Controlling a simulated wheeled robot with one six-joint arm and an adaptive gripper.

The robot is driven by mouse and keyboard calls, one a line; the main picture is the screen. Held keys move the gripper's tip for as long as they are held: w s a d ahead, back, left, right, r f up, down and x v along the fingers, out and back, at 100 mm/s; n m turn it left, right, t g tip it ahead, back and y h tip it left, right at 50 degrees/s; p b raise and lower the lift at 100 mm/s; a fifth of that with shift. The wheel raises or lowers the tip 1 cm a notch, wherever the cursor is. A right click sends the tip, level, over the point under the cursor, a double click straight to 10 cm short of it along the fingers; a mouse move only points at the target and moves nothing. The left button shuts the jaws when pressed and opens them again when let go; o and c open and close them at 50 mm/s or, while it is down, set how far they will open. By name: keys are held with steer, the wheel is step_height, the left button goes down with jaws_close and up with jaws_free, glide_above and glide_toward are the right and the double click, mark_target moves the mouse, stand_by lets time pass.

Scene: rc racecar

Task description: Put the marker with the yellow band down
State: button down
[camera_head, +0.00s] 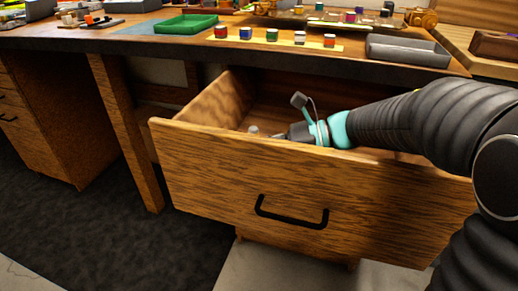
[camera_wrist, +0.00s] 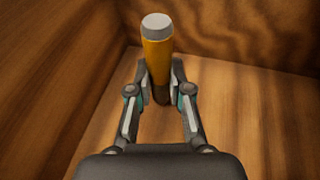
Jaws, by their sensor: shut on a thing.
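The marker (camera_wrist: 157,52) shows in the wrist view as an upright cylinder with a yellow-orange band and a grey top. My gripper (camera_wrist: 160,90) is shut on its lower part, one finger on each side. The marker's lower end is mostly hidden by the fingers, so I cannot tell whether it touches the drawer floor. In the head view my gripper (camera_head: 281,137) is inside the open wooden drawer (camera_head: 300,190), partly hidden behind its front panel. The marker's grey top (camera_head: 254,130) just shows there above the drawer front.
The drawer walls (camera_wrist: 245,35) stand close behind and beside the marker; the drawer floor (camera_wrist: 235,115) around it is bare. Above, the desk holds a green tray (camera_head: 186,25), a grey tray (camera_head: 408,50) and several small coloured blocks (camera_head: 272,35).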

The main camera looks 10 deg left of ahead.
steer(key=shift+f, duration=0.25)
steer(key=c, duration=1.1)
jaws_free()
steer(key=shift+r, duration=0.1)
steer(key=shift+r, duration=0.25)
steer(key=v, duration=0.7)
steer(key=shift+d, duration=0.2)
